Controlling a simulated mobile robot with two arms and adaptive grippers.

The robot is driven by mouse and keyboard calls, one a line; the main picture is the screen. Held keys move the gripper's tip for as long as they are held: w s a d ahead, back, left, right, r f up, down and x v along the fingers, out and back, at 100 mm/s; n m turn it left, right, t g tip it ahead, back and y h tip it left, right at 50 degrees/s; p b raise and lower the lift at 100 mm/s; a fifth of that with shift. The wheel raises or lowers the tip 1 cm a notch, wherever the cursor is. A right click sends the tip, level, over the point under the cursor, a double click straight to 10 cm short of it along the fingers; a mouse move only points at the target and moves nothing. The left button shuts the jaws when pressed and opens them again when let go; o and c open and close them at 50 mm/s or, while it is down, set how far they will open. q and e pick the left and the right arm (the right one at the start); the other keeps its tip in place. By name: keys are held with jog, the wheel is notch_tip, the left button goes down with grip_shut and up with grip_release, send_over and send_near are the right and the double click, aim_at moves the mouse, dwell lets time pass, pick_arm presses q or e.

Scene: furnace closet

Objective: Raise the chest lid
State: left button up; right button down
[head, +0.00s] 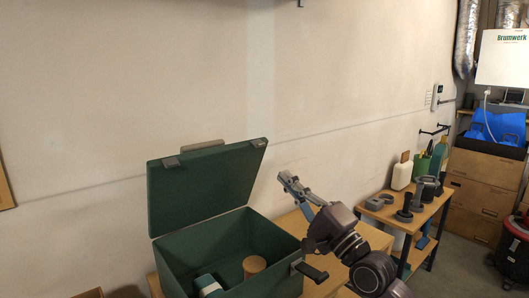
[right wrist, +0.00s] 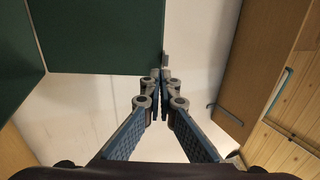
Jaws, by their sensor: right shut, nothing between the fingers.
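The green chest (head: 275,285) stands on a wooden table at the lower middle of the head view. Its lid (head: 205,185) stands raised, leaning back toward the wall. The lid also shows as a dark green panel at the top left of the right wrist view (right wrist: 100,35). My right gripper (head: 285,176) is shut and empty, to the right of the lid and above the table. In the right wrist view its fingertips (right wrist: 160,75) meet near the lid's edge; I cannot tell whether they touch it. My left gripper is out of view.
Inside the chest are a light brown round object (head: 254,264) and a white and teal item (head: 208,287). The bare tabletop (head: 300,230) lies right of the chest. A side table (head: 425,210) with bottles and dark objects stands farther right. The wall is close behind.

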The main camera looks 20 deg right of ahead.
aim_at(255, 145)
jog(key=p+x, duration=0.2)
jog(key=x, duration=0.8)
jog(key=shift+p, duration=0.4)
jog(key=shift+w+a, duration=0.15)
jog(key=shift+w, duration=0.25)
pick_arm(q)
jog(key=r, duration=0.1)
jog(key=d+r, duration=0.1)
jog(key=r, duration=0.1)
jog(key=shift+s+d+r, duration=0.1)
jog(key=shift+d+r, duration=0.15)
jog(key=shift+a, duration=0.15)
